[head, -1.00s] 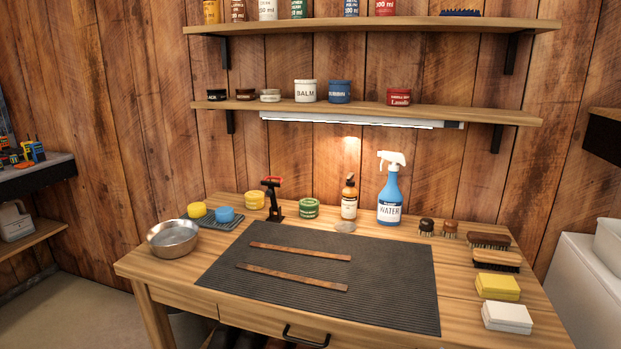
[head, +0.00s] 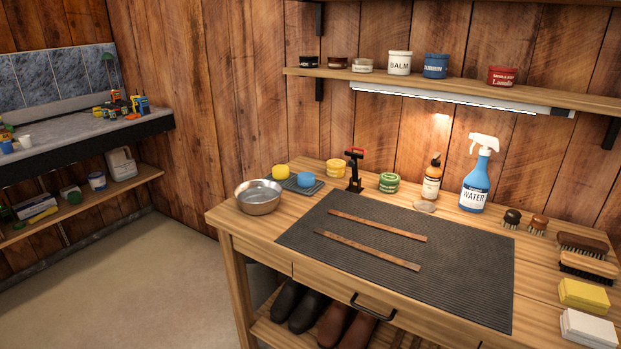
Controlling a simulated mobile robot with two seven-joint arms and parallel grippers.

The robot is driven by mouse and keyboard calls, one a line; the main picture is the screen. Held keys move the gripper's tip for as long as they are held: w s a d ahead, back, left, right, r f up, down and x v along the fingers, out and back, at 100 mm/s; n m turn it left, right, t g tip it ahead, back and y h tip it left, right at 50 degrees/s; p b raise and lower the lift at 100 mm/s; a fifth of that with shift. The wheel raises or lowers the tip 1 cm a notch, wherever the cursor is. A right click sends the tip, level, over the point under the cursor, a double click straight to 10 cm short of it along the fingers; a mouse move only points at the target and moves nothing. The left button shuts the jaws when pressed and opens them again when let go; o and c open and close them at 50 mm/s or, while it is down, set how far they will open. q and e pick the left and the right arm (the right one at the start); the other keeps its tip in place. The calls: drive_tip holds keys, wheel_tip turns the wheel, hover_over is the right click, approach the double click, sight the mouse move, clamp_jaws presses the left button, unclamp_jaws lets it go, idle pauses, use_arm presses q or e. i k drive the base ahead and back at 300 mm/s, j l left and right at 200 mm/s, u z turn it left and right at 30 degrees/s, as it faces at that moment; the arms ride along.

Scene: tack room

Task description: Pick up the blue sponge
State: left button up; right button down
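The blue sponge (head: 305,180) is a small round blue piece at the back left of the wooden workbench. It sits on a dark blue-grey ribbed pad (head: 296,187), beside a yellow round sponge (head: 281,172). A metal bowl (head: 258,197) stands just in front and to the left of the pad. Neither of my grippers shows in the head view.
A black ribbed mat (head: 465,270) with two leather strips fills the bench middle. A black stand with a red top (head: 355,170), a yellow tin (head: 336,168) and a green tin (head: 389,182) stand right of the sponges. Open floor (head: 130,280) lies left of the bench.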

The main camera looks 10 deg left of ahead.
sight(305, 180)
drive_tip(key=j+z, duration=0.2)
drive_tip(key=z, duration=0.55)
drive_tip(key=j+z, duration=0.35)
drive_tip(key=j, duration=0.15)
drive_tip(key=k+j+z, duration=0.15)
drive_tip(key=j+z, duration=0.2)
drive_tip(key=j, duration=0.15)
drive_tip(key=k+j+z, duration=0.1)
drive_tip(key=j, duration=0.25)
drive_tip(key=k+j+z, duration=0.1)
drive_tip(key=j, duration=0.25)
drive_tip(key=k+j+z, duration=0.15)
drive_tip(key=j, duration=0.2)
drive_tip(key=k+j, duration=0.2)
drive_tip(key=j, duration=0.15)
drive_tip(key=k+j, duration=0.15)
drive_tip(key=j, duration=0.15)
drive_tip(key=k+j, duration=0.2)
drive_tip(key=j, duration=0.15)
drive_tip(key=i+z, duration=0.05)
